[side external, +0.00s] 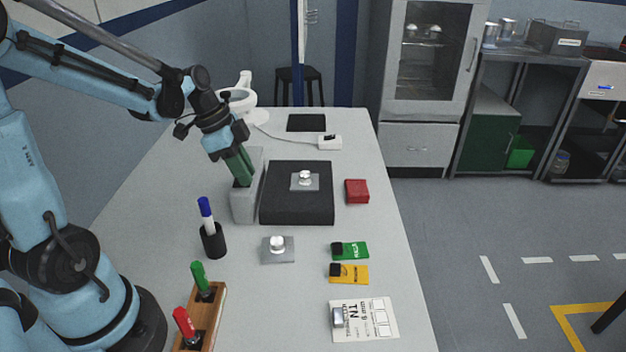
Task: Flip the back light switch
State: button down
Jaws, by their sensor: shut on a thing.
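A small white box with a dark top (329,142), perhaps the switch, lies at the back right of the table, with a thin cord running left toward a white lamp-like device (238,97). My gripper (228,145) is to the left of and nearer than the white box, well apart from it. It points down and appears shut on a long green piece (238,166). The lower end of the green piece meets the top of a grey block (245,207); I cannot tell whether it is inside or behind. The fingertips are too small to make out.
A black box (284,208) with a silver knob on a plate (305,181) stands beside the grey block. A dark pad (306,122) lies behind.

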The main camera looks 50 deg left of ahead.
jog(key=shift+s+a+t+h, duration=0.1)
jog(key=shift+t+h, duration=0.3)
jog(key=c, duration=1)
grip_release()
jog(key=shift+r, duration=0.1)
jog(key=v, duration=1.2)
jog(key=d+f+n+t+y, duration=0.3)
jog(key=d+f+n, duration=0.3)
jog(key=d, duration=0.8)
jog(key=n, duration=0.3)
jog(key=shift+s+d+t+y, duration=0.15)
jog(key=shift+s+t+y, duration=0.15)
jog(key=shift+s, duration=0.05)
